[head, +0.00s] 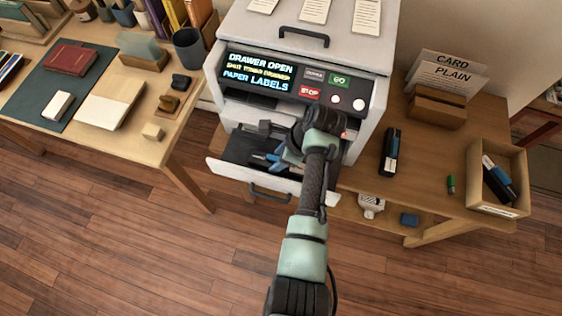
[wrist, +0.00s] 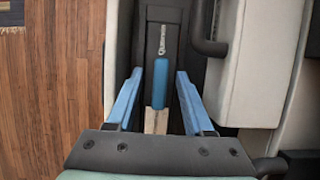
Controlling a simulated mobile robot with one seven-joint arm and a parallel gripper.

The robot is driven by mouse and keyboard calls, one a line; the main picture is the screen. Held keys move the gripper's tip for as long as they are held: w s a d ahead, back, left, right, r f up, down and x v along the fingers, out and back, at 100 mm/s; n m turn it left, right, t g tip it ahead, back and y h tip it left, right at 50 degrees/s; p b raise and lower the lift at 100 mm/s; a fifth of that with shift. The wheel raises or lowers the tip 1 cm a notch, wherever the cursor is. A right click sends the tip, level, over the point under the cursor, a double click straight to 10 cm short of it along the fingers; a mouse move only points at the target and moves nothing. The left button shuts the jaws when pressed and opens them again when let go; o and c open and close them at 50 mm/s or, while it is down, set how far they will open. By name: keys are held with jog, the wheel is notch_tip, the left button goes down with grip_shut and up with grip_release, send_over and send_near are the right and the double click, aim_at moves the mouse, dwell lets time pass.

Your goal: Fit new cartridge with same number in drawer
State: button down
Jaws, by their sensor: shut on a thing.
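The drawer (head: 232,172) of the white printer (head: 345,52) is pulled open at the front. My gripper (head: 270,160) reaches down into it with its blue fingers. The cartridge lies lengthwise between the fingers, within the drawer's dark interior. Its number cannot be read, and my arm hides most of it in the head view. Another black cartridge (head: 390,152) with a blue and white label lies on the right table.
A wooden box (head: 508,158) on the right table holds dark cartridges. A small green item (head: 451,184) lies beside it. The left table (head: 150,150) carries books and blocks. The floor in front is clear.

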jog(key=shift+f, duration=0.15)
jog(key=c, duration=0.6)
grip_release()
jog(key=shift+f, duration=0.1)
jog(key=p+v, duration=0.1)
jog(key=v, duration=1.1)
jog(key=shift+a, duration=0.1)
